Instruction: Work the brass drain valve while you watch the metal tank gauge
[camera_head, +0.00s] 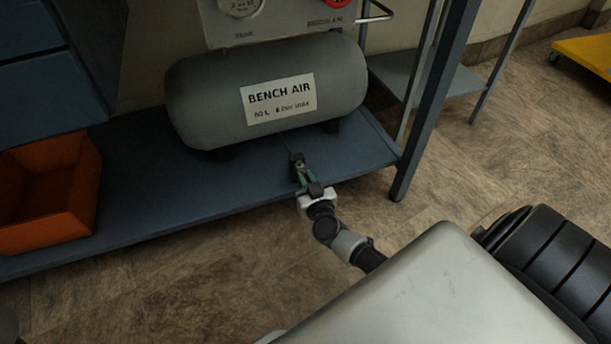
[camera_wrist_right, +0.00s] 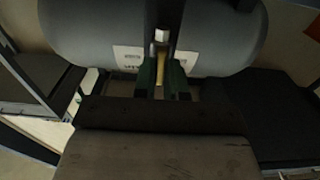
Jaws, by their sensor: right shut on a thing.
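The grey tank (camera_head: 265,90), labelled BENCH AIR, lies on the blue lower shelf; it also shows in the right wrist view (camera_wrist_right: 85,35). The metal tank gauge (camera_head: 240,5) is on the grey panel above it, cut off by the top edge; its reading is too small to tell. My right gripper (camera_head: 297,165) is at the tank's underside, near the shelf's front. In the right wrist view, a brass-coloured piece (camera_wrist_right: 160,78), seemingly the drain valve, sits between its green-sided fingers, and the gripper is shut on it. The valve is mostly hidden in the head view. My left gripper is not in view.
An orange bin (camera_head: 50,190) stands on the shelf at the left. A dark blue post (camera_head: 432,100) rises at the shelf's right end. A yellow cart (camera_head: 585,50) is at the far right.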

